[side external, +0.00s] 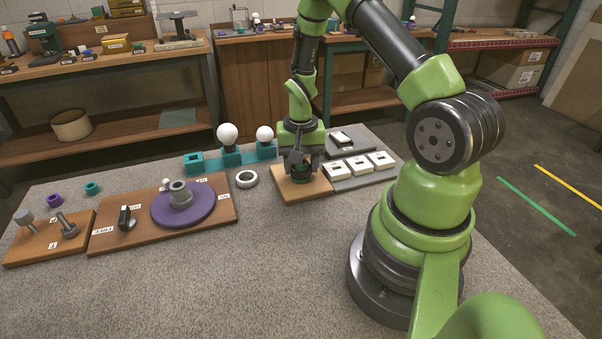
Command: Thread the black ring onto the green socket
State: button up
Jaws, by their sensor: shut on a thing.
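My gripper (298,165) points down over the small wooden board (316,188) right of the table's middle. Its fingers are shut on a dark ring-like piece, taken to be the black ring, which is small and mostly hidden by the fingers. The dark green socket (302,179) stands on the board directly under and between the fingertips. The ring is at or just above the socket's top; I cannot tell whether it is around the socket or only over it.
A white ring (246,179) lies left of the board. Bulbs in teal holders (229,156) stand behind. A grey tray (384,179) with white square pieces is close on the right. A purple disc (183,206) sits on a larger wooden board at left. The front table is clear.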

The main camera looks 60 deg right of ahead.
jog(key=shift+m, duration=1)
jog(key=m, duration=0.2)
jog(key=shift+m, duration=0.4)
jog(key=m, duration=0.4)
jog(key=shift+f, duration=0.1)
jog(key=shift+s+m, duration=0.1)
jog(key=shift+m, duration=0.3)
jog(key=m, duration=0.4)
jog(key=shift+m, duration=1.1)
